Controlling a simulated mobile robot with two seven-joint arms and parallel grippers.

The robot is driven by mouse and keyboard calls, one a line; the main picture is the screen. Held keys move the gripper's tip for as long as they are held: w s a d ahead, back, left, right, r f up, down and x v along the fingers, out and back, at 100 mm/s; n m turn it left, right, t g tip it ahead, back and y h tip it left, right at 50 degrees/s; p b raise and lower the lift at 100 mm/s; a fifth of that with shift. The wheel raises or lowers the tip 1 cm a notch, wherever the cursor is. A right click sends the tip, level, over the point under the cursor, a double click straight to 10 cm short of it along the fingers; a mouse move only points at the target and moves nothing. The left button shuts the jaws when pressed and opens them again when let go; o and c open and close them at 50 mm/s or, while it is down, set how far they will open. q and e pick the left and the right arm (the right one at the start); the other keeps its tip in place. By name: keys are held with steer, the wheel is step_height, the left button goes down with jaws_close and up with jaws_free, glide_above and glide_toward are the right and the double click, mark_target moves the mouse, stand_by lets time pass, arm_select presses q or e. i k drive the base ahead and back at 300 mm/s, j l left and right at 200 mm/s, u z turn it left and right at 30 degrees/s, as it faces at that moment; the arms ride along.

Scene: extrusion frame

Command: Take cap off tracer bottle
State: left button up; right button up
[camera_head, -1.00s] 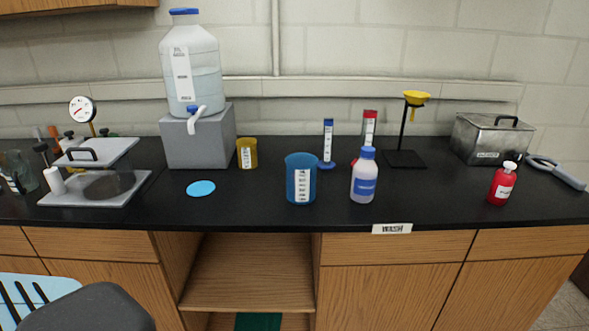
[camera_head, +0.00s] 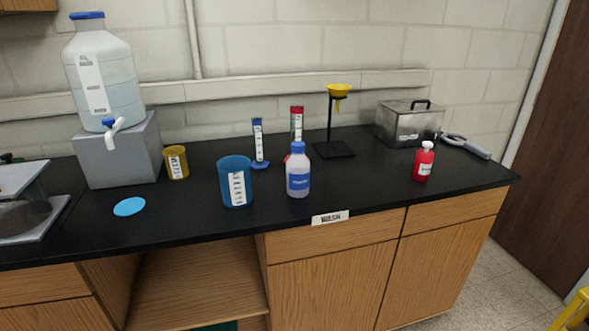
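Two capped bottles stand on the black bench, and their labels are too small for me to read, so I cannot tell for sure which is the tracer bottle. The red bottle (camera_head: 423,164) stands upright at the right, with a white cap (camera_head: 427,145) on it. The translucent white bottle (camera_head: 298,184) stands upright near the front edge, with a blue label and a blue cap (camera_head: 298,147) on it. Neither of my grippers is in view.
A blue beaker (camera_head: 236,188) stands left of the white bottle. Cylinders, a funnel stand (camera_head: 334,150) and a metal box (camera_head: 408,124) stand behind. A wrench-like tool (camera_head: 466,146) lies at the right end. Bench around the red bottle's front is clear.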

mark_target(297, 166)
steer(key=i+l+u, duration=0.1)
steer(key=u, duration=0.75)
steer(key=l+u, duration=0.3)
steer(key=l, duration=0.15)
steer(key=l+u, duration=0.3)
steer(key=l, duration=0.2)
steer(key=l+u, duration=0.1)
steer(key=l, duration=0.5)
steer(key=k+l, duration=0.15)
steer(key=l, duration=0.4)
steer(key=k+l+u, duration=0.15)
steer(key=l, duration=0.45)
